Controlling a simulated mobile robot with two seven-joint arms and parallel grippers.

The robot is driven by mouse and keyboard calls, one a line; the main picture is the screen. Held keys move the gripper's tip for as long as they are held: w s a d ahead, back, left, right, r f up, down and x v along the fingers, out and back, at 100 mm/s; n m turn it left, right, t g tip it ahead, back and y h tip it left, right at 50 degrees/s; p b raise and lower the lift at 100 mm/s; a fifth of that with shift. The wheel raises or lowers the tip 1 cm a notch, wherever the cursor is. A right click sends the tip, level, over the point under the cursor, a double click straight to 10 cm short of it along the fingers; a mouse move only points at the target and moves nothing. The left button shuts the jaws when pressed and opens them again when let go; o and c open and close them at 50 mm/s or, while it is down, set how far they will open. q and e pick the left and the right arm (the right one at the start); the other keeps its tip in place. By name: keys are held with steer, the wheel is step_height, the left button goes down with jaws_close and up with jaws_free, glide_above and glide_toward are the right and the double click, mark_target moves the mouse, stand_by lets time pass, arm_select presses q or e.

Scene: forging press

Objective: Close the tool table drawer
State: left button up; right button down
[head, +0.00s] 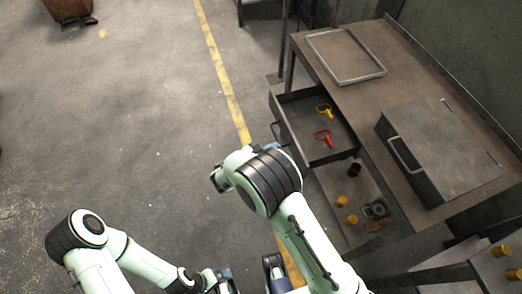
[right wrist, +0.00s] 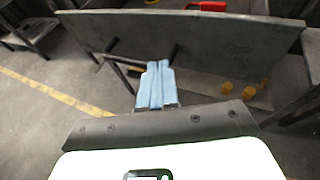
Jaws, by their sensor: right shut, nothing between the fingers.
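The tool table (head: 400,92) stands at the right in the head view. Its drawer (head: 305,118) is pulled out to the left, with a yellow tool (head: 325,110) and a red tool (head: 323,137) inside. The drawer front (right wrist: 215,42) and its bar handle (right wrist: 118,62) show in the right wrist view. My right gripper (right wrist: 155,80) is shut and empty, its blue fingers close in front of the drawer front and overlapping the handle's right part; I cannot tell whether they touch. In the head view my right wrist mostly hides it. My left gripper (head: 222,280) is at the bottom, mostly hidden.
A grey frame (head: 345,56) and a metal box with a handle (head: 440,150) are on the tabletop. Yellow cylinders (head: 341,201) and small parts are on the shelf below. Another table (head: 490,265) is at the lower right. Open floor lies left.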

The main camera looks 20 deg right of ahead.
mark_target(324, 139)
steer(key=d, duration=1.7)
steer(key=shift+w+d, duration=0.25)
steer(key=shift+d, duration=0.9)
